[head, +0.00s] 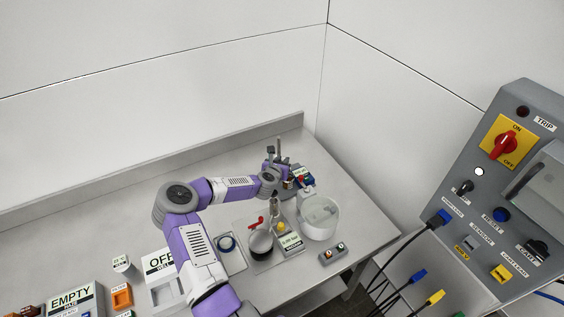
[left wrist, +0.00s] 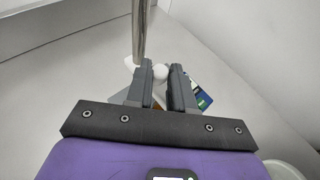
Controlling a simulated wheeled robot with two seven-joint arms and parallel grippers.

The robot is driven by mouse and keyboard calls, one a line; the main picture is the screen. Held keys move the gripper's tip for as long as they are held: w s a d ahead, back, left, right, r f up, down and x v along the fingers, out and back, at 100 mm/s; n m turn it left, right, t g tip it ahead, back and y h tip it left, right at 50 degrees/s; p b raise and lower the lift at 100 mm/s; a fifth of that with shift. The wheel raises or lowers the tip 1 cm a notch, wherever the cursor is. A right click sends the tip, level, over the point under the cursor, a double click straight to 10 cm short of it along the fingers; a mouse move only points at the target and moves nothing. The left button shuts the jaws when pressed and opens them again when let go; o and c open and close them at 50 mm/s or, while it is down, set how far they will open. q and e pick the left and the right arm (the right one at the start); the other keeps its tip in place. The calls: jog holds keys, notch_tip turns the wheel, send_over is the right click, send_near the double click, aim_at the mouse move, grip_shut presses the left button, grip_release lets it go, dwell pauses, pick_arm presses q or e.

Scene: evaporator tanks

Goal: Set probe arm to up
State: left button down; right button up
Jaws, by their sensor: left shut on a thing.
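My left arm reaches from the lower front to the back right of the bench in the head view, and its left gripper (head: 279,170) is by a thin upright metal post (head: 278,147). In the left wrist view the gripper (left wrist: 160,80) is shut on a small white round knob (left wrist: 160,72), which I take for the end of the probe arm. A shiny metal rod (left wrist: 139,30) stands upright beside the fingers there. The rest of the probe arm is mostly hidden by my gripper, so I cannot tell its tilt. My right gripper is not in view.
A grey control panel (head: 520,190) stands at the right. The back left bench (head: 110,205) is clear.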

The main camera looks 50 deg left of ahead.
pick_arm(q)
notch_tip(320, 180, up, 8)
jog(key=p, duration=0.3)
jog(key=shift+p, duration=0.3)
jog(key=c, duration=1.1)
grip_release()
jog(key=shift+o, duration=0.5)
jog(key=v, duration=0.7)
jog(key=shift+s+b, duration=0.3)
jog(key=shift+b, duration=0.05)
